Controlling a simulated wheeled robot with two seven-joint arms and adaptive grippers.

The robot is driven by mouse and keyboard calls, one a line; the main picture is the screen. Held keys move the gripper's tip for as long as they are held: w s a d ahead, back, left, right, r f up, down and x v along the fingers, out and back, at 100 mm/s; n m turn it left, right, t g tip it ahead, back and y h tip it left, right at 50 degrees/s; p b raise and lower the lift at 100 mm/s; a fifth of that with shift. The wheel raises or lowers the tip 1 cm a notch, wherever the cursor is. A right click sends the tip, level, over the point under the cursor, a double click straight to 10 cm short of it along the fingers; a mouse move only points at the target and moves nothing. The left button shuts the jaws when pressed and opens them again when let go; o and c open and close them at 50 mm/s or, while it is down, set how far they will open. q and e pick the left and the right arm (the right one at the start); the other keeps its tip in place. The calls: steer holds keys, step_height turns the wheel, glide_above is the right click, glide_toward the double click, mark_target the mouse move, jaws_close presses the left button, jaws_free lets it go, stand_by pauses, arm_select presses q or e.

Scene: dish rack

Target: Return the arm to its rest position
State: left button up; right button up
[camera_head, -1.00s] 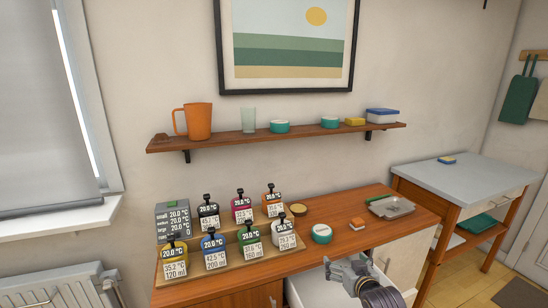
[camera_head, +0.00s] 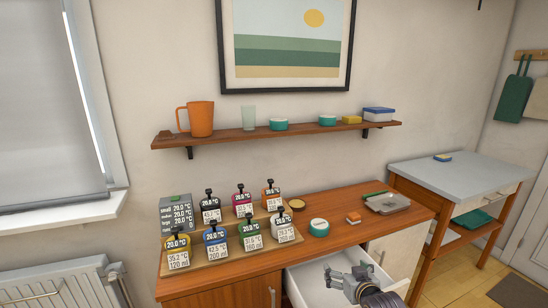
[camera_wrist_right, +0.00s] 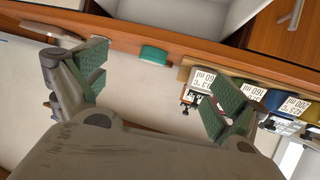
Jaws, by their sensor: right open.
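My right gripper (camera_head: 348,277) is at the bottom of the head view, above the open white drawer (camera_head: 299,290) at the cabinet's front. In the right wrist view the right gripper (camera_wrist_right: 160,95) has its two green-padded fingers wide apart with nothing between them. The teal round container (camera_wrist_right: 155,54) shows beyond the fingers in that view and stands on the wooden counter in the head view (camera_head: 319,227). My left gripper is not in view.
Several labelled bottles (camera_head: 215,244) stand on a wooden stand at the counter's left. An orange-topped block (camera_head: 353,218) and a grey tray (camera_head: 388,204) are at the right. A shelf (camera_head: 290,134) with an orange jug (camera_head: 200,119) hangs above. A side table (camera_head: 450,180) stands right.

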steer(key=s+f+g, duration=0.3)
steer(key=s+f, duration=0.1)
steer(key=s, duration=0.6)
steer(key=s+f+n+g+h, duration=0.1)
steer(key=s+f+g, duration=0.2)
steer(key=s, duration=0.6)
steer(key=s+f+g, duration=0.3)
steer(key=s+f, duration=0.1)
steer(key=s, duration=0.6)
step_height(320, 180, down, 24)
steer(key=s+r+g+p, duration=0.1)
steer(key=s+g+p, duration=0.15)
steer(key=p, duration=0.85)
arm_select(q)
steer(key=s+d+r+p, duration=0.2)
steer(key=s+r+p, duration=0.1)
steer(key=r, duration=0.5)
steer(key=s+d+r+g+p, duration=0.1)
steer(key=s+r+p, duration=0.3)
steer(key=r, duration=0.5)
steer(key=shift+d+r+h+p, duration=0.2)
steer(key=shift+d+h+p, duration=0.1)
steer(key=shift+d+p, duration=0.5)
arm_select(e)
steer(key=s+d+f, duration=0.2)
steer(key=s+f, duration=0.3)
steer(key=s, duration=0.6)
steer(key=s+d+f, duration=0.2)
steer(key=s+f, duration=0.3)
steer(key=s, duration=0.6)
